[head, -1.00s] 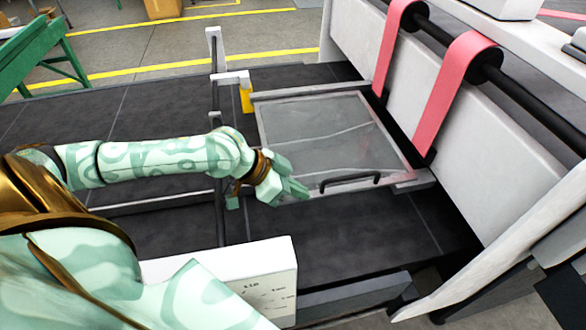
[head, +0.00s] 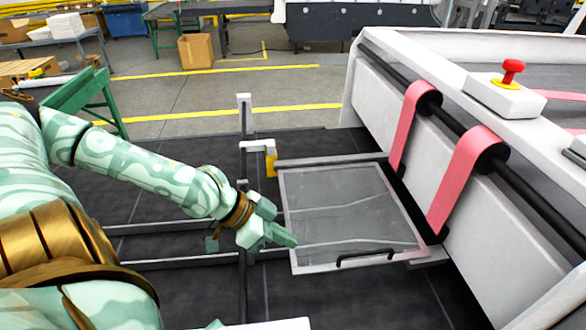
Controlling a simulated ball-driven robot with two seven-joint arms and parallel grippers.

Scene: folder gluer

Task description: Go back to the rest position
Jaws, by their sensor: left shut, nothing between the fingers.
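My left gripper (head: 268,236) is in the head view, left of centre, with its arm coming in from the left. Its fingers are shut and empty. It is just left of a clear framed guard panel (head: 345,205) that lies flat over the dark machine bed. A black handle (head: 365,256) sits on the near edge of the panel. I cannot tell if the fingertips touch the panel's frame or hang above it. My right gripper is not in view.
The white machine side with pink belts (head: 455,180) stands to the right, with a red emergency button (head: 512,70) on top. A thin upright post (head: 243,120) and a yellow block (head: 271,163) stand behind my gripper. A green stand (head: 95,100) is at the left.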

